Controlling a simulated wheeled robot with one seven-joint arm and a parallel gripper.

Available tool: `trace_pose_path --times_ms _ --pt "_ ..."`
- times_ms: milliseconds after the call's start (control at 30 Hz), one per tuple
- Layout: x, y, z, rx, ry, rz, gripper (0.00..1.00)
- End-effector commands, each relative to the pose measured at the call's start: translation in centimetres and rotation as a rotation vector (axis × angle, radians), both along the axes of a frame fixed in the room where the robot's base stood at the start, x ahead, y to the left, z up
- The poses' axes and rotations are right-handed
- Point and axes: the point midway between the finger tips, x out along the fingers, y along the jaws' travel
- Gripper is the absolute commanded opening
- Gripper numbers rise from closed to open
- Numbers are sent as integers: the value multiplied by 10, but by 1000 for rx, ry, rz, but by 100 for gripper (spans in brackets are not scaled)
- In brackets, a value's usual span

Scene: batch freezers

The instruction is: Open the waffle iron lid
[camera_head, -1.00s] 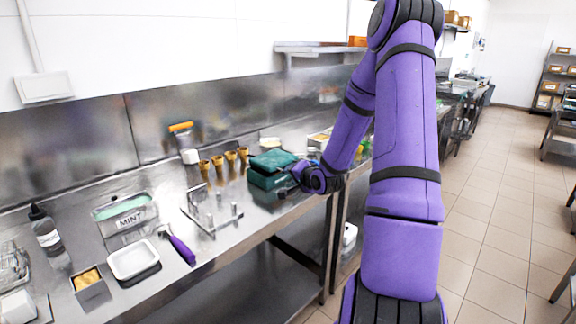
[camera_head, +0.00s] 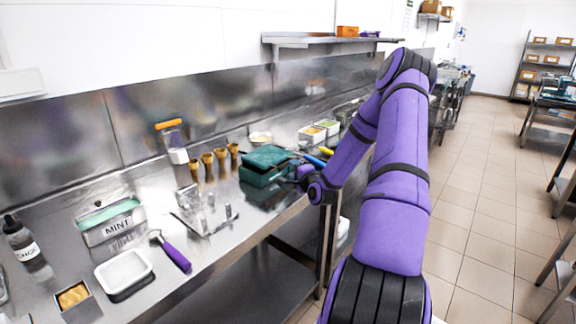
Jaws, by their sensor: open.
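The waffle iron is a dark green box (camera_head: 259,176) on the steel counter, near its front edge. Its green lid (camera_head: 268,156) appears down on the base. My gripper (camera_head: 288,182) is at the right front side of the waffle iron, close to it. Its fingers are small and dark here, open, with nothing seen between them. I cannot tell whether they touch the iron. The lid's handle is not clear in this view.
Several cones (camera_head: 208,166) stand left of the iron, beside a metal stand (camera_head: 203,215). Food containers (camera_head: 312,135) stand behind right. A wall shelf (camera_head: 330,39) hangs above.

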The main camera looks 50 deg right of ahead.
Motion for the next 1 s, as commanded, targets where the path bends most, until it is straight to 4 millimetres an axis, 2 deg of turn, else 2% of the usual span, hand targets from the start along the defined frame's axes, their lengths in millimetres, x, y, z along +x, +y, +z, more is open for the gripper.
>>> trace_pose_path --times_ms 100,300,700,733,900,1000 --pt "20 -6 0 -2 -2 0 43" --pt "41 -13 0 -2 1 1 43" --pt "48 -15 0 -1 0 0 43" --pt "48 -15 0 -1 0 0 40" --pt "48 -15 0 -1 0 0 1" --pt "48 -15 0 -1 1 0 0"
